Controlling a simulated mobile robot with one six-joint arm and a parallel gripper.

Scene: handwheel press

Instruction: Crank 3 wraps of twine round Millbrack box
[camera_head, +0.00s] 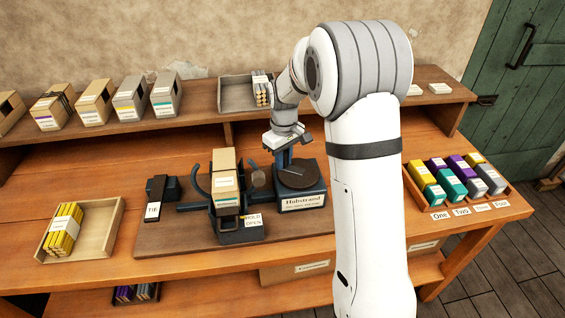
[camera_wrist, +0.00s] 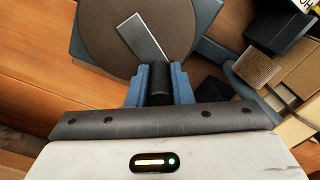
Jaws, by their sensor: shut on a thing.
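A tan box (camera_head: 224,164) stands upright in the dark blue press at the middle of the bench; its label is too small to read. To its right is a round brown disc (camera_head: 301,176) on a base labelled Hubstrand (camera_head: 303,203). My gripper (camera_head: 287,143) is above that disc. In the wrist view, my gripper (camera_wrist: 159,84) is shut on a black crank grip (camera_wrist: 160,90), with a grey metal bar (camera_wrist: 143,38) across the disc just beyond. I cannot make out twine on the box in the press.
A TIE block (camera_head: 156,195) and HOLD OPEN tag (camera_head: 253,220) flank the press. A tray of yellow bundles (camera_head: 86,245) is at left; a rack of coloured boxes (camera_head: 455,184) is at right. Several boxes (camera_head: 97,100) line the back shelf, beside a tray (camera_head: 236,93).

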